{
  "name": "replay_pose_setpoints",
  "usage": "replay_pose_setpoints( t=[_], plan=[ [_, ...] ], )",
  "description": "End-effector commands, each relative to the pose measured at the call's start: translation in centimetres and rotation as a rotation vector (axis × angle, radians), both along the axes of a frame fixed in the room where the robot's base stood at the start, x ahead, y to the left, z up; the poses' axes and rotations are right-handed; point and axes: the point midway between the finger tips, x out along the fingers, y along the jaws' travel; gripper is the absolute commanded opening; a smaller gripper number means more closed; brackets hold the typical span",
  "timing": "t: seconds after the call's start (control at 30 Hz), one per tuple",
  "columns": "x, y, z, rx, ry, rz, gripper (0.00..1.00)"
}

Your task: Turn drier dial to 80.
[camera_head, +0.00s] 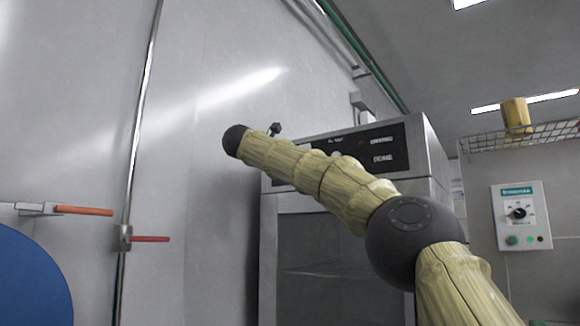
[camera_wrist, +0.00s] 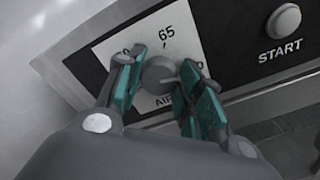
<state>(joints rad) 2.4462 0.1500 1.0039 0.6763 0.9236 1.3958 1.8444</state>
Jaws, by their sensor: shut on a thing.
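The drier (camera_head: 430,165) is a metal cabinet with a black panel and a glass door, behind my arm in the head view. In the wrist view its grey round dial (camera_wrist: 158,75) sits on a white label plate. "65" is printed above the dial, and "AIR" shows partly below it. Another number at the left is mostly covered by a finger. My gripper (camera_wrist: 163,62) has its teal-padded fingers on both sides of the dial, shut on it. The dial's pointer cannot be made out. In the head view the arm hides the dial.
A round START button (camera_wrist: 284,20) is on the black panel right of the dial. A wall control box (camera_head: 520,215) with its own knob is at the far right, below a wire shelf (camera_head: 480,143). A metal wall with a vertical pipe (camera_head: 140,120) fills the left.

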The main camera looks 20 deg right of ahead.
Motion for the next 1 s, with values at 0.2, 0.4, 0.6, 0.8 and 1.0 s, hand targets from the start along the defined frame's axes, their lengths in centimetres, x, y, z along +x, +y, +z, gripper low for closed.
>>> replay_pose_setpoints(
  t=[0.2, 0.4, 0.6, 0.8, 1.0],
  plan=[
    [0.0, -0.11, -0.19, 0.019, -0.02, -0.003, 0.12],
    [-0.01, -0.12, -0.15, 0.02, -0.022, -0.004, 0.12],
    [-0.01, -0.12, -0.14, 0.021, -0.022, -0.003, 0.44],
    [0.02, 0.03, -0.08, 0.018, -0.022, -0.001, 0.58],
    [0.0, 0.15, -0.03, 0.018, -0.022, 0.001, 0.58]
  ],
)
